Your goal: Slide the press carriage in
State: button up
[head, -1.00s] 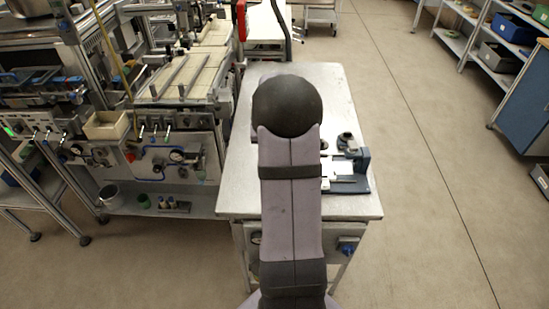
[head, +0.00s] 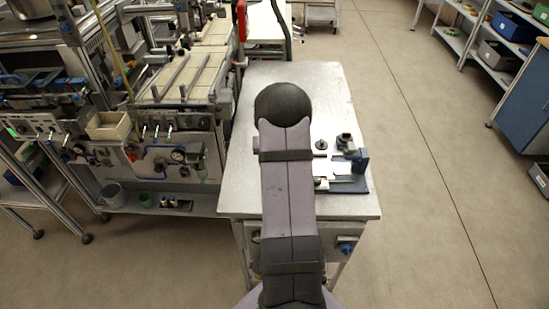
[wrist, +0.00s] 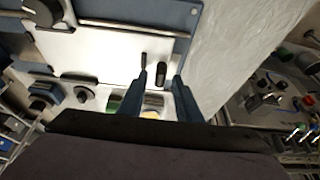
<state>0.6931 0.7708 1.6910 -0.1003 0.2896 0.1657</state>
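The press fixture (head: 350,184) sits on the right side of the metal table in the head view, with a dark blue base and a blue upright block (head: 361,160). A white plate (head: 342,171) lies at it, partly hidden by my arm. In the wrist view the white plate (wrist: 100,52) fills the upper middle, with two dark slot-like marks near my fingers. My gripper (wrist: 160,78) shows there as two blue fingers, apart, with nothing visibly clamped between them. I cannot tell which part is the carriage or whether the fingers touch it. The gripper is hidden in the head view.
Black round parts (head: 346,142) stand behind the fixture; another (head: 321,145) is beside my arm. The metal table (head: 320,90) is bare at its far end. A large machine bench (head: 185,85) stands close on the left, and shelves (head: 480,50) stand on the right.

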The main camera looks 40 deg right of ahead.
jog(key=shift+f, duration=0.1)
grip_shut()
jog(key=shift+s+d, duration=2.5)
jog(key=shift+d, duration=0.15)
grip_release()
jog(key=shift+s+d, duration=0.15)
jog(key=b+v, duration=0.2)
jog(key=v, duration=0.5)
jog(key=shift+r+b, duration=0.25)
jog(key=shift+b, duration=0.1)
